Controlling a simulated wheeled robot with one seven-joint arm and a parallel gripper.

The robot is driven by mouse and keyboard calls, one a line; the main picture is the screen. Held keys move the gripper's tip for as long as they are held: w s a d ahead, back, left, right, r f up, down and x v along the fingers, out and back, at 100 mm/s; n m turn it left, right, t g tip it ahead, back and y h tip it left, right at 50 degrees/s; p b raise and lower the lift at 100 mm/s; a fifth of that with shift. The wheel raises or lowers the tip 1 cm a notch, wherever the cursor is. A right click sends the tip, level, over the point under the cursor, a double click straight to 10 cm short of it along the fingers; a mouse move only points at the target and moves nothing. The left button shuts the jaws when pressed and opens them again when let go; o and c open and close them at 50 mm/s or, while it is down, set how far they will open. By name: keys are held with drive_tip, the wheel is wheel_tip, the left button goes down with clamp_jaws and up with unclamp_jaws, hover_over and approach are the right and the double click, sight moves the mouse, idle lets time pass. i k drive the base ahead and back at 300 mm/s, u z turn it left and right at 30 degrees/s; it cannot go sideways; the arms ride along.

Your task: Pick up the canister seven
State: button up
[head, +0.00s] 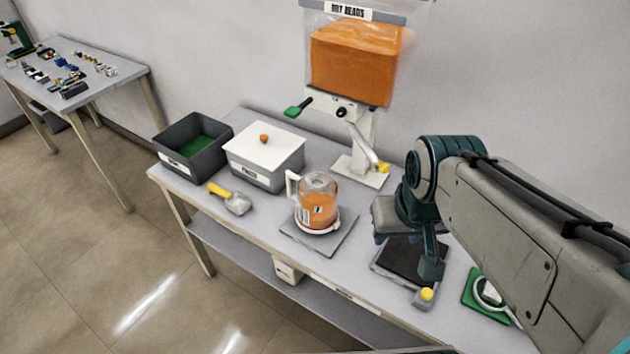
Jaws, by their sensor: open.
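Canister seven (322,208) is a clear jug with orange contents, a label reading 7, a white base ring and a white handle on its left side. It stands upright on a grey square plate (338,240) at the front middle of the table. My gripper (407,255) is to the right of the canister and apart from it, over a dark square pad (397,266). Its dark fingers are spread, and I see nothing between them. The arm hides part of the table on the right.
A dispenser with an orange bin (352,62) stands behind the canister. A white-lidded box (264,150), a dark bin (178,140) and a yellow-handled scoop (231,200) are to the left. A green pad (474,290) lies at right. A second table (110,89) stands far left.

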sight(317, 211)
drive_tip(key=z, duration=0.05)
drive_tip(key=k, duration=0.5)
drive_tip(key=u, duration=1.4)
drive_tip(key=i, duration=1.25)
drive_tip(key=z, duration=1.9)
